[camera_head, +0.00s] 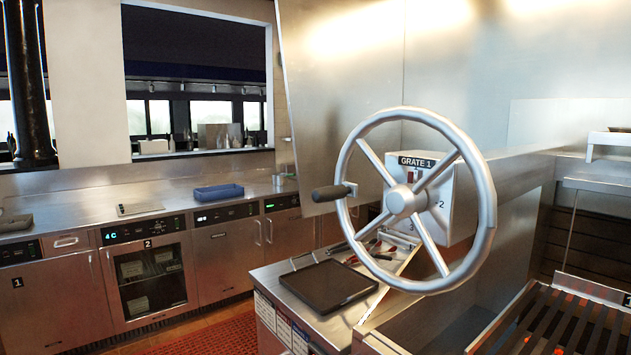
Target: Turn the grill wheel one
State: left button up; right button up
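The grill wheel (404,201) is a large silver ring with four spokes and a central hub, right of centre in the head view. Its dark crank handle (331,193) sticks out from the left side of the rim. Behind the wheel is a metal box (440,205) with a label reading "GRATE 1" and small numbers on it. Neither of my grippers shows in the head view, and nothing is seen touching the wheel.
A black tray (328,285) lies on the steel counter below the wheel, with some utensils (380,252) beside it. Grill bars (570,325) are at the lower right. A blue tray (218,192) sits on the back counter (90,212). A red mat (205,337) covers the floor.

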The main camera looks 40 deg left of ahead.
aim_at(408, 199)
jog(key=i+j, duration=0.1)
jog(key=j, duration=0.4)
jog(key=i+j, duration=0.1)
jog(key=j, duration=0.85)
jog(key=i+j, duration=0.15)
jog(key=j, duration=0.3)
